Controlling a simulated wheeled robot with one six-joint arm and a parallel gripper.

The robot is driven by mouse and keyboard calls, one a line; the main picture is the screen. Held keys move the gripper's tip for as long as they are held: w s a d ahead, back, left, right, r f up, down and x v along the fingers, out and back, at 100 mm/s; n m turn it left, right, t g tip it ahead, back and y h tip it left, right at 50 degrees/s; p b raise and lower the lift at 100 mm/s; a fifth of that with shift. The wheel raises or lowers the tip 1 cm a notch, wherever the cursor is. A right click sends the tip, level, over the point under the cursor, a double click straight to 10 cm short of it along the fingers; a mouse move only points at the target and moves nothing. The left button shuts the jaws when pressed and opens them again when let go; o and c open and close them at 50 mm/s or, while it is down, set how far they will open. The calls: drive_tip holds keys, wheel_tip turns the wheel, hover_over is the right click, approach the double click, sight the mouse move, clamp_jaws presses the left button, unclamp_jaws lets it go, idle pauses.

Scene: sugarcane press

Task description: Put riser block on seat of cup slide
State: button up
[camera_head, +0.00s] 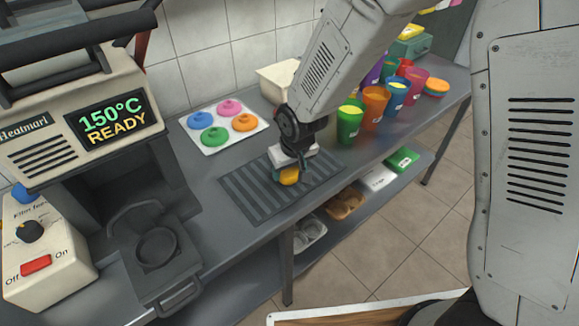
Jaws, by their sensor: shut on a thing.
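My gripper (285,170) is above the dark ribbed mat on the counter, pointing down. It is shut on a small yellow-orange piece, which looks to be the riser block (290,177). The gripper hides part of this piece, and I cannot tell whether it touches the mat. The cup slide (187,297) is dark grey with a front handle and sits pulled out under the sealing machine at the left. Its round ring seat (157,246) looks empty. The gripper is well to the right of the seat and farther back.
The sealing machine (85,120) reads 150°C READY, with a cream control box (38,250) beside it. A white sheet with coloured lids (215,150) lies behind the ribbed mat (240,190). Coloured cups (373,105) stand right of my arm. A lower shelf holds trays (345,205).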

drive_tip(key=shift+w+d+f, duration=0.15)
drive_tip(key=shift+d+f, duration=0.05)
drive_tip(key=shift+f, duration=0.2)
drive_tip(key=shift+d, duration=0.15)
drive_tip(key=shift+f, duration=0.15)
drive_tip(key=o, duration=1)
drive_tip(key=v, duration=1.2)
drive_tip(key=shift+r, duration=0.25)
